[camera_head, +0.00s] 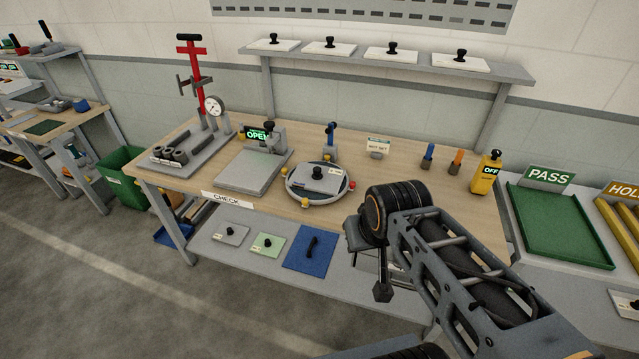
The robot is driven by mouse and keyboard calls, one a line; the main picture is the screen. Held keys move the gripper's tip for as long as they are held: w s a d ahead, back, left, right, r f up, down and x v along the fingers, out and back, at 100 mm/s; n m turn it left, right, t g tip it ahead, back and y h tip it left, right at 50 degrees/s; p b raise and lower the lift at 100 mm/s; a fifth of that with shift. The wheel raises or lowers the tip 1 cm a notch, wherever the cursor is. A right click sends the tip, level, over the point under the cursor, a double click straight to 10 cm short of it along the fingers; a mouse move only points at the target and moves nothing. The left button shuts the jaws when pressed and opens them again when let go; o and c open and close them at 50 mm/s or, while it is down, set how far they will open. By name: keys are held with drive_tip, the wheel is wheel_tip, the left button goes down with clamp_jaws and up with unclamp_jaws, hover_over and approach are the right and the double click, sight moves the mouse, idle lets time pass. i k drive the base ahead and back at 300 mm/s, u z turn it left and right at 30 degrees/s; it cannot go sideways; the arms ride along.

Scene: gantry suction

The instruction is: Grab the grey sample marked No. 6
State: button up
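A grey plate with a black knob (320,181) lies on the round fixture (300,192) on the workbench; its small label is too small to read. Another grey plate with a knob (231,235) lies on the lower shelf, and a third grey one (626,304) shows at the right edge. I cannot tell which is marked No. 6. My gripper (382,284) hangs over the bench's front edge, right of the round fixture and apart from the plates. Its fingers are mostly hidden by my wrist, so its opening is unclear.
The bench (440,190) carries a gauge stand (203,110), a flat fixture with an OPEN display (253,170) and a yellow OFF box (486,173). A green PASS tray (562,230) stands right. White plates with knobs line the upper shelf (510,73).

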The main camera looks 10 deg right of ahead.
sight(326, 181)
drive_tip(key=u, duration=0.3)
drive_tip(key=i, duration=0.9)
drive_tip(key=u, duration=1)
drive_tip(key=i, duration=0.3)
drive_tip(key=u, duration=0.1)
